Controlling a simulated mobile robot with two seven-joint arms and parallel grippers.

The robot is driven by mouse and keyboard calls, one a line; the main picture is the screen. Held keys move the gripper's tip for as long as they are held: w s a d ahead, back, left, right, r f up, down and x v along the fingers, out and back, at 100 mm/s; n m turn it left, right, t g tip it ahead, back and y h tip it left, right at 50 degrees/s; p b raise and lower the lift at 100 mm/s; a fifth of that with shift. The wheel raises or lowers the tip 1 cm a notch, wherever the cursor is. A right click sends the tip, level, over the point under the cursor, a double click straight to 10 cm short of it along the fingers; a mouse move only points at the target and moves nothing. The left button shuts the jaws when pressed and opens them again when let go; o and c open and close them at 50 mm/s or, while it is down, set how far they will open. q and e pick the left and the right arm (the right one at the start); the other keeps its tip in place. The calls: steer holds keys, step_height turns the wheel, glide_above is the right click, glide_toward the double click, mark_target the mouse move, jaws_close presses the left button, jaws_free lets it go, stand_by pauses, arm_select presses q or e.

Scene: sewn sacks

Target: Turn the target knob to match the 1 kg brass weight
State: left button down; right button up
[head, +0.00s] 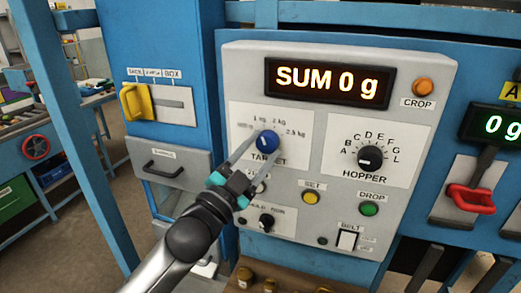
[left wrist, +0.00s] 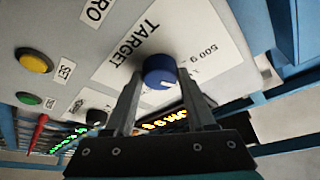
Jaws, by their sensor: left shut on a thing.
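The blue target knob (head: 268,143) sits on a white plate marked TARGET, with 1 kg, 2 kg and 2.5 kg labels around its top; a 500 g label shows in the left wrist view. The knob's white mark seems to point up and left in the head view; its exact label is hard to tell. My left gripper (head: 264,147) is shut on the knob, one finger on each side. The knob also shows in the left wrist view (left wrist: 160,70). Small brass weights (head: 245,276) stand at the bottom edge; I cannot read their values. My right gripper is out of view.
The display (head: 328,82) reads SUM 0 g. A small black knob (head: 266,221) lies below my gripper. A yellow lever (head: 134,101) is left, a red handle (head: 471,199) right.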

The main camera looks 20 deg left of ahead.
arm_select(q)
steer(key=shift+c, duration=1.2)
jaws_free()
steer(key=b+v, duration=0.5)
steer(key=v, duration=1)
